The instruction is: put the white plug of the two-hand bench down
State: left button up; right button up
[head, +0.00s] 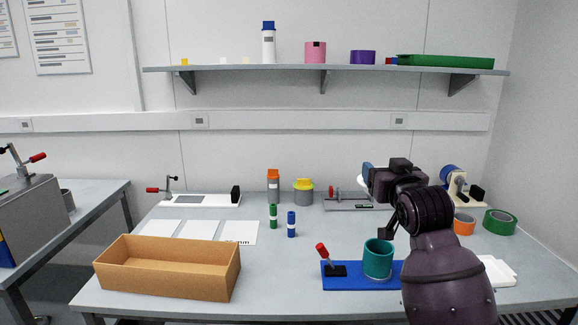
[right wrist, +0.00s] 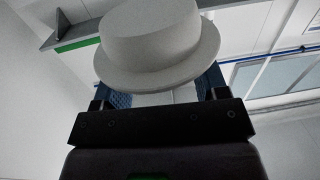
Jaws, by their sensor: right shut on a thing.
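The white plug (right wrist: 160,40) fills the top of the right wrist view, a round body with a wider flange at its lower end. My right gripper (right wrist: 163,90) is shut on it, with a blue finger on each side below the flange. In the head view my right gripper (head: 367,176) is raised over the right part of the table, seen from behind. There the plug is mostly hidden by the gripper and wrist. A blue base plate (head: 350,282) with a red-handled lever (head: 323,252) and a teal cup (head: 378,259) lies below. My left gripper is not in view.
A cardboard box (head: 170,281) stands at the front left. White sheets (head: 199,231), a green bottle (head: 273,216) and a blue bottle (head: 291,224) are mid-table. Fixtures (head: 201,200) line the back. Green tape (head: 499,222) lies at right. The front middle table is clear.

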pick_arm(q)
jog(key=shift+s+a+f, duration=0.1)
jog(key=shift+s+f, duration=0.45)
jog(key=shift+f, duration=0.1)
pick_arm(e)
jog(key=s+f+h, duration=0.1)
jog(key=s+f, duration=2)
jog(key=f, duration=0.2)
jog(key=shift+s+d+f+m, duration=0.2)
jog(key=shift+d+f+m, duration=0.1)
jog(key=shift+d+m, duration=0.1)
